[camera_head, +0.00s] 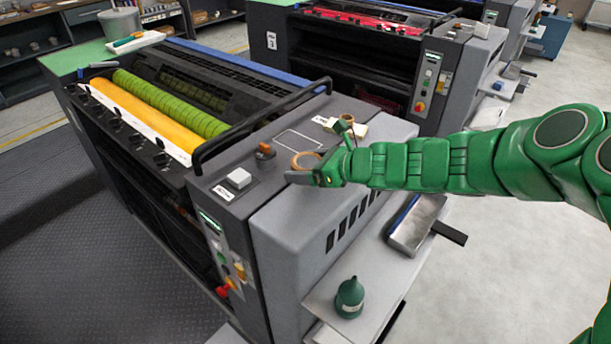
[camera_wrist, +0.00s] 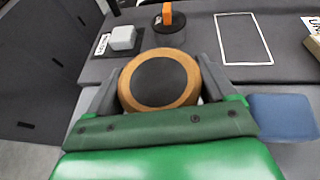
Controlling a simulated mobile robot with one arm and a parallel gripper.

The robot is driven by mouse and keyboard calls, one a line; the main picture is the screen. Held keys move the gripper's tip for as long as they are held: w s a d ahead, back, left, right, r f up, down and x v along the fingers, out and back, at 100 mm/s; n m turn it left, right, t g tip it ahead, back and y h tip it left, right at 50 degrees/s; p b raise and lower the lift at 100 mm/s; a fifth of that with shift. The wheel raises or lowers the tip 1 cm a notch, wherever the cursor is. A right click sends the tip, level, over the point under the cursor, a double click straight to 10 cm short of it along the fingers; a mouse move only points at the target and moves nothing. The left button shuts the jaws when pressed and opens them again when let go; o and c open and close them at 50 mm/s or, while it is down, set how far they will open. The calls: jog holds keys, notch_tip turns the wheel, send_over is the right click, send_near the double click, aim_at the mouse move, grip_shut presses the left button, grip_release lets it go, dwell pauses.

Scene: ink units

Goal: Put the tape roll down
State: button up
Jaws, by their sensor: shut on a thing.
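The tape roll is a tan ring (camera_wrist: 193,76) with a dark round middle, and it sits between the grey fingers of my gripper (camera_wrist: 158,88) in the wrist view. In the head view the tape roll (camera_head: 295,161) shows at the fingertips of my gripper (camera_head: 303,172), over the grey top of the near machine. My gripper is shut on the roll. A white outlined rectangle (camera_wrist: 242,62) is marked on the machine top, beyond and to the right of the roll in the wrist view. I cannot tell whether the roll touches the surface.
An orange-topped knob (camera_head: 265,152) and a light grey block (camera_head: 239,179) stand left of the roll. The outlined area is empty. A dark green bottle (camera_head: 350,297) stands on the lower shelf.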

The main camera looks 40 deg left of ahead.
jog(key=shift+w+a+f, duration=0.15)
jog(key=shift+a+f, duration=0.1)
jog(key=shift+f, duration=1.6)
jog(key=shift+f, duration=0.1)
jog(key=o, duration=0.9)
jog(key=shift+w+d+r, duration=0.1)
jog(key=shift+d+r, duration=0.2)
jog(key=shift+d, duration=0.1)
jog(key=shift+v, duration=5.65)
